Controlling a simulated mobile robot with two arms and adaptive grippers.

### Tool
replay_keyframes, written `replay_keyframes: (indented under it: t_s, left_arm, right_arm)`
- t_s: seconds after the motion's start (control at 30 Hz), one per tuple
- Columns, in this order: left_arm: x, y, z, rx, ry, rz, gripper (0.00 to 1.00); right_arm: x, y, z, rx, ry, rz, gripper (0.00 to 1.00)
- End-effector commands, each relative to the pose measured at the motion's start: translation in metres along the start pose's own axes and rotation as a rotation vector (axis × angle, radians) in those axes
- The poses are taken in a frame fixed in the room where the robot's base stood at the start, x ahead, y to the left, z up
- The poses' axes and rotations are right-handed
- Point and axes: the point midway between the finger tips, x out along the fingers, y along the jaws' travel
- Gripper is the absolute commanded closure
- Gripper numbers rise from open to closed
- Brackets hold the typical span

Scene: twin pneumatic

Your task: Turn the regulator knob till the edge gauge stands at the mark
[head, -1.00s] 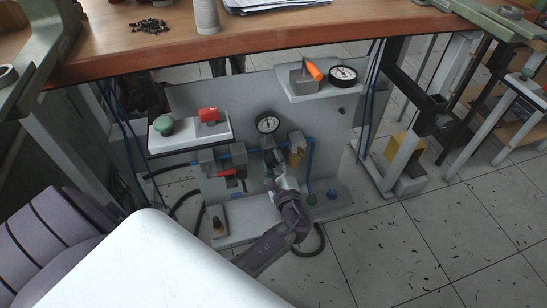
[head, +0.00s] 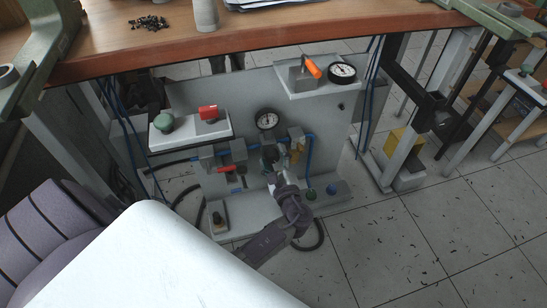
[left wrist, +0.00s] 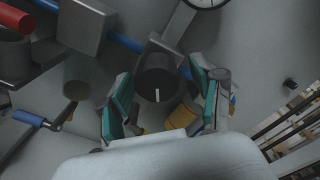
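The regulator knob (left wrist: 158,78) is a dark cylinder with a white line on its face, in the left wrist view. My left gripper (left wrist: 160,84) is open, with one teal-padded finger on each side of the knob; whether the pads touch it I cannot tell. In the head view my left gripper (head: 272,160) is in front of the panel's middle, mostly hiding the knob. A round white gauge (head: 267,120) stands just above it. Another gauge (head: 342,72) lies on the upper right shelf. Needles and marks are too small to read. My right gripper is out of view.
A grey panel (head: 240,95) under the wooden bench (head: 290,32) carries blue tubing, a red-handled valve (head: 226,169), a green button (head: 164,122), a red switch (head: 208,113) and an orange-handled lever (head: 312,68). A yellow part (left wrist: 181,124) is close below my fingers.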

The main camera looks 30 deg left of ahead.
Motion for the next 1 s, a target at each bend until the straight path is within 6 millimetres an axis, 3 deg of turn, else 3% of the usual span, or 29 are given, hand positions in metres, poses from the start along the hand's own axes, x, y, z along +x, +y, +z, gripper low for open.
replay_keyframes:
  t_s: [0.37,0.8,1.0]
  left_arm:
    - [-0.010,0.002,-0.001,0.002,0.002,0.002,0.33]
    - [-0.096,0.001,-0.001,0.001,0.002,0.003,0.33]
    - [-0.117,0.001,0.000,0.000,0.000,0.002,0.33]
  right_arm:
    - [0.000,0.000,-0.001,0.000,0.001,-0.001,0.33]
    - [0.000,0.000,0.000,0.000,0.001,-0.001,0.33]
    - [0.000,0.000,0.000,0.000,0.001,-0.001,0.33]
